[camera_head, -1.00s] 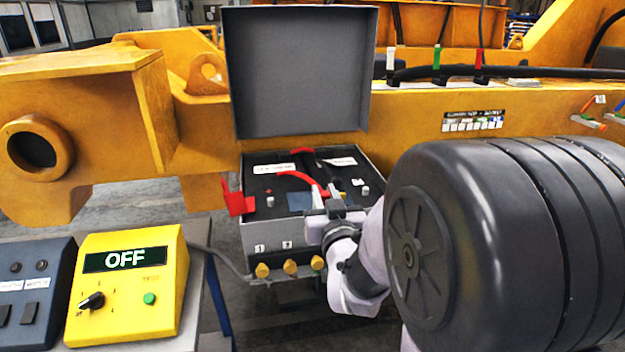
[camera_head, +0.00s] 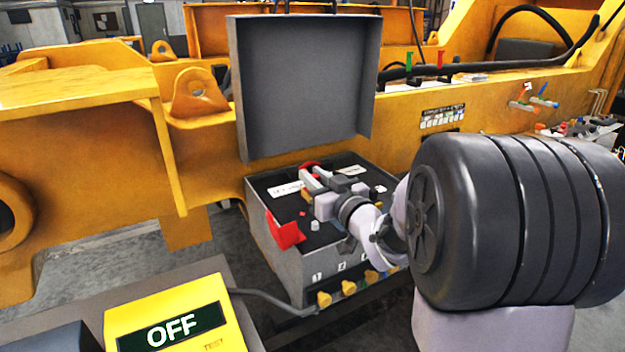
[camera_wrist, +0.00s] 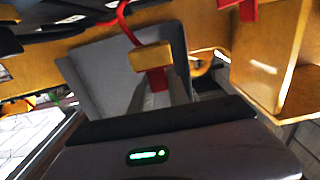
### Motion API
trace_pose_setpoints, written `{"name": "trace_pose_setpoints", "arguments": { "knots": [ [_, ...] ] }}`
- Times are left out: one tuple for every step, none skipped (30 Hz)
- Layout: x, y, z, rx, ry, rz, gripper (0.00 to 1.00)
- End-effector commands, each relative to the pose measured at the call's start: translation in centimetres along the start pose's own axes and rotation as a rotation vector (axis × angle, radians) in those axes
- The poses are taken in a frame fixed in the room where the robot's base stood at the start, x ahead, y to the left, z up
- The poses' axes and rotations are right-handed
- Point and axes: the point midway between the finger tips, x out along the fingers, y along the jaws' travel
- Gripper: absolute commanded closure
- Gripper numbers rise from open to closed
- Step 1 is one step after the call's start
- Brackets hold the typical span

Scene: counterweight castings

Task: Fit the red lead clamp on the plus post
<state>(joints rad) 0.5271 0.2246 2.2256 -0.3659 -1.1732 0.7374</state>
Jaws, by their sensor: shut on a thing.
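The red lead clamp (camera_wrist: 151,57) shows in the wrist view as a brass-coloured block with a red grip and red cable. My gripper (camera_head: 309,177) is shut on it, above the open battery box (camera_head: 278,262). In the head view my gripper mostly hides the clamp; part of the red lead (camera_head: 311,164) shows behind. The plus post (camera_head: 314,225) is a short grey stub near the box's left front corner, near a small red mark. It looks bare, and my gripper is apart from it, behind it in the picture.
The grey lid (camera_head: 300,90) stands open behind the box. A red flap (camera_head: 286,232) sticks up at its left edge. A second post (camera_head: 380,189) is at the right. Yellow knobs (camera_head: 324,299) line the front. A yellow tester (camera_head: 165,318) reads OFF.

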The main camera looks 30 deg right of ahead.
Motion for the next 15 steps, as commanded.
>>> {"name": "trace_pose_setpoints", "arguments": {
  "knots": [
    [0.0, 0.0, 0.0, 0.000, 0.001, 0.000, 1.00],
    [0.0, 0.0, 0.0, 0.000, 0.001, 0.000, 1.00],
    [0.0, 0.0, 0.0, 0.000, 0.001, 0.001, 1.00],
    [0.0, 0.0, 0.0, 0.000, 0.001, 0.001, 1.00],
    [0.0, 0.0, 0.0, 0.000, 0.001, 0.001, 1.00],
    [0.0, 0.0, 0.0, 0.000, 0.001, 0.001, 1.00],
    [0.0, 0.0, 0.0, -0.001, 0.001, 0.001, 1.00],
    [0.0, 0.0, 0.1, -0.001, 0.001, 0.001, 1.00],
    [0.0, 0.0, 0.1, -0.002, 0.001, 0.000, 1.00],
    [0.0, 0.0, 0.2, -0.002, 0.001, 0.000, 1.00],
    [-0.1, 0.0, 0.2, -0.002, 0.001, 0.001, 1.00],
    [-0.1, 0.0, 0.7, -0.001, 0.000, 0.001, 1.00],
    [-0.1, 0.0, 1.0, -0.001, 0.000, 0.001, 1.00],
    [-0.1, 0.0, 1.3, -0.001, 0.000, 0.001, 1.00],
    [-0.1, 0.0, 1.8, -0.001, 0.000, 0.001, 1.00]
  ]
}}
